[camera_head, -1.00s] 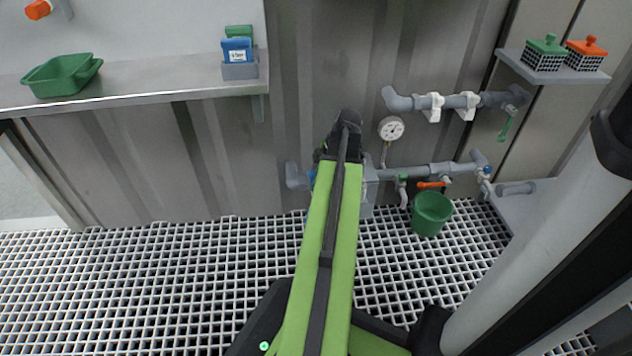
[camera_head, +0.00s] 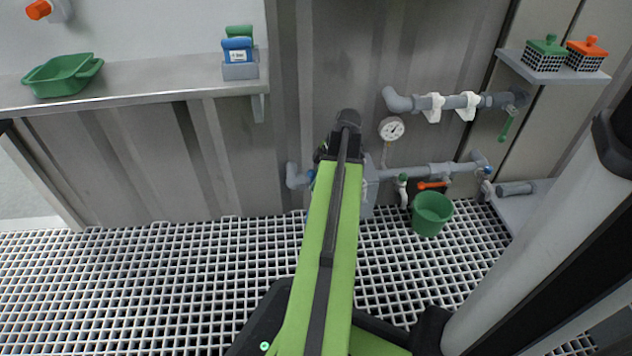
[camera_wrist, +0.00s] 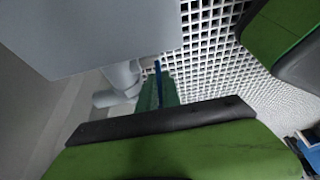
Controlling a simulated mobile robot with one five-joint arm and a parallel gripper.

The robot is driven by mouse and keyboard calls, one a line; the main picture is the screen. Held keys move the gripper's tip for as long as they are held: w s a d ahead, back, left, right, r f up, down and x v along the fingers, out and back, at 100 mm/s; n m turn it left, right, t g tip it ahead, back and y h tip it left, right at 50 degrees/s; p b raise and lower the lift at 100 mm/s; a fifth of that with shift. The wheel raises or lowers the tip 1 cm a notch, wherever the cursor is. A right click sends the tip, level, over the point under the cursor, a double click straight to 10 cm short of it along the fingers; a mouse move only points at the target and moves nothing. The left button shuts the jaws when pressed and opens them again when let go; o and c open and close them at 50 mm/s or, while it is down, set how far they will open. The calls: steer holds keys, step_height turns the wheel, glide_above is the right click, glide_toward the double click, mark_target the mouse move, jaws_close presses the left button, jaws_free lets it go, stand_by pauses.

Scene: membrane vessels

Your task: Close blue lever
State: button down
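A small blue part (camera_head: 311,176), which looks like the blue lever, shows just left of my arm by the grey pipework in the head view. Most of it is hidden behind the arm. In the wrist view a thin blue bar (camera_wrist: 158,79) stands beside a dark green piece, near a grey pipe elbow and a large grey box (camera_wrist: 100,35). My gripper is at the dark far end of the green arm in the head view, close to the pipework. Its fingers are not clear, and I cannot tell whether it touches the lever.
A pressure gauge (camera_head: 391,129), an orange lever (camera_head: 433,185) and a green bucket (camera_head: 432,214) are right of my arm. An upper pipe (camera_head: 455,102) carries a hanging green handle (camera_head: 508,126). A shelf (camera_head: 150,93) is at left. The grating floor at left is clear.

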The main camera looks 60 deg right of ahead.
steer(key=c, duration=1.5)
jaws_free()
steer(key=shift+c, duration=0.2)
steer(key=shift+r, duration=0.1)
steer(key=p+v, duration=1.6)
steer(key=v, duration=0.1)
